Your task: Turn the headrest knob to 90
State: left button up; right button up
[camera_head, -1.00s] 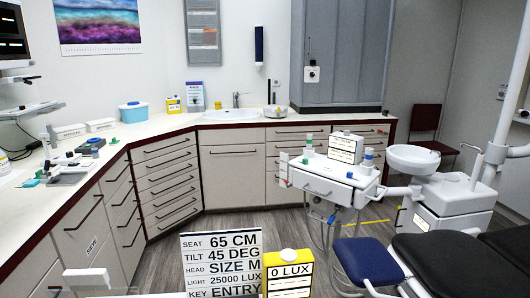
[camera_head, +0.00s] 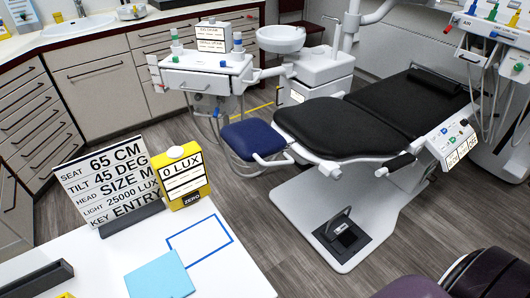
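The black dental chair (camera_head: 345,118) lies reclined in the middle and right of the head view. Its dark headrest cushion (camera_head: 436,84) is at the far upper end. A white control panel (camera_head: 447,147) is on the near right side of the chair. It carries several small coloured knobs or buttons and white readouts, too small to read. I cannot tell which one is the headrest knob or where it points. Neither of my grippers shows in the head view.
A white table (camera_head: 225,272) in front holds a sign (camera_head: 112,178) with "HEAD SIZE M", a yellow "0 LUX" box (camera_head: 197,192) and a light-blue sheet (camera_head: 160,277). A foot pedal (camera_head: 343,233) sits on the chair base. Dark rounded seats are at bottom right. Open floor lies between.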

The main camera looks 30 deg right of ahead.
aim_at(336, 174)
jog(key=k+l+z, duration=0.1)
jog(key=z, duration=0.3)
jog(key=l+z, duration=0.2)
jog(key=z, duration=0.25)
jog(key=l+z, duration=0.2)
jog(key=z, duration=0.2)
jog(key=k, duration=0.05)
